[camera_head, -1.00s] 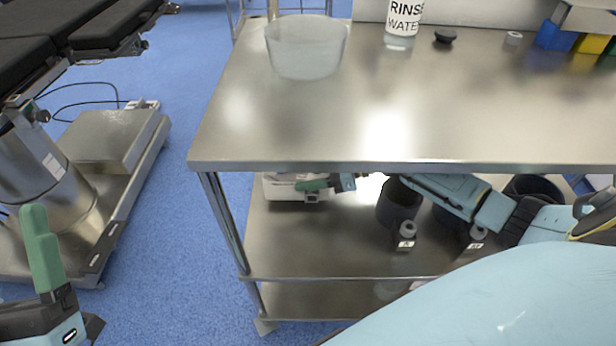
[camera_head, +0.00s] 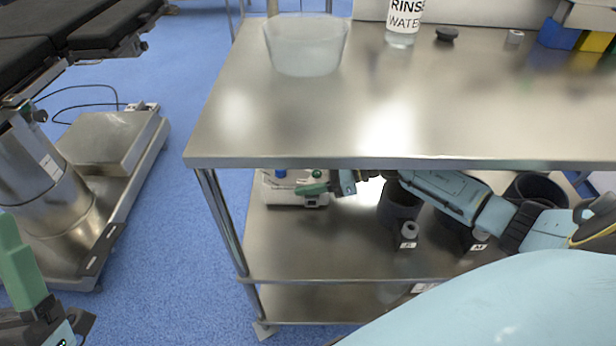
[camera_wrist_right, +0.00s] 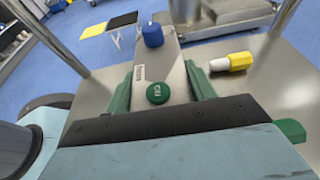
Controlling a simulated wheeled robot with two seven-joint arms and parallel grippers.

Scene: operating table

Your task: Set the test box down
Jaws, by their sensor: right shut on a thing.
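The test box (camera_head: 297,198) is a pale box with a blue cap and a green cap. It is at the left end of the middle shelf, under the tabletop; I cannot tell whether its base touches the shelf. My right gripper (camera_head: 313,188) reaches in from the right and is shut on it. In the right wrist view, the green fingers of the right gripper (camera_wrist_right: 160,88) stand on both sides of the test box (camera_wrist_right: 170,67). My left gripper (camera_head: 22,265) is at the lower left, with only a green finger clearly visible.
The steel tabletop (camera_head: 300,125) overhangs the shelf (camera_head: 320,250). Dark round containers (camera_head: 400,205) and small bottles stand right of the box. A yellow-and-white bottle (camera_wrist_right: 232,62) lies near the box. A clear bowl (camera_head: 306,45) stands above on the tabletop.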

